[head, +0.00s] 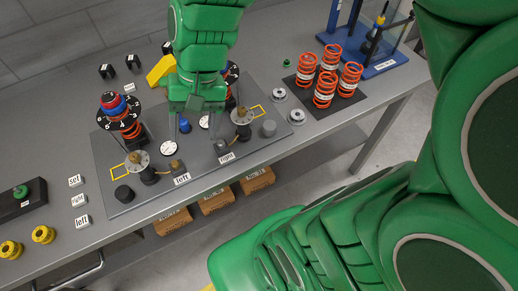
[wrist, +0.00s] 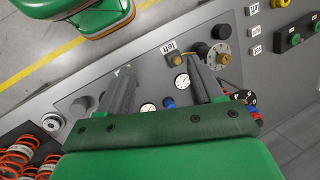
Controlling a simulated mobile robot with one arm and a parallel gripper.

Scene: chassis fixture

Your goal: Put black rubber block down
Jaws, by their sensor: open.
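Small black blocks stand on the back of the grey table (head: 55,135) in the head view: one at the far left (head: 107,71), one beside it (head: 133,62), and one partly behind my arm (head: 168,47). I cannot tell which is the task's rubber block. My gripper (head: 197,108) points down over the grey plate (head: 115,160), between the two orange spring stacks. In the wrist view its fingers (wrist: 165,78) are spread, with no block visible between them. A dark block (head: 137,137) shows at the foot of the left spring stack (head: 125,118).
Gauges (head: 169,148), a blue knob (head: 185,126) and brass fittings (head: 139,158) crowd the plate. The right stack (head: 232,73) is partly hidden by my gripper. Orange springs (head: 325,88) stand on a black mat at right. A yellow block (head: 160,70) is behind; cardboard boxes (head: 215,199) sit below.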

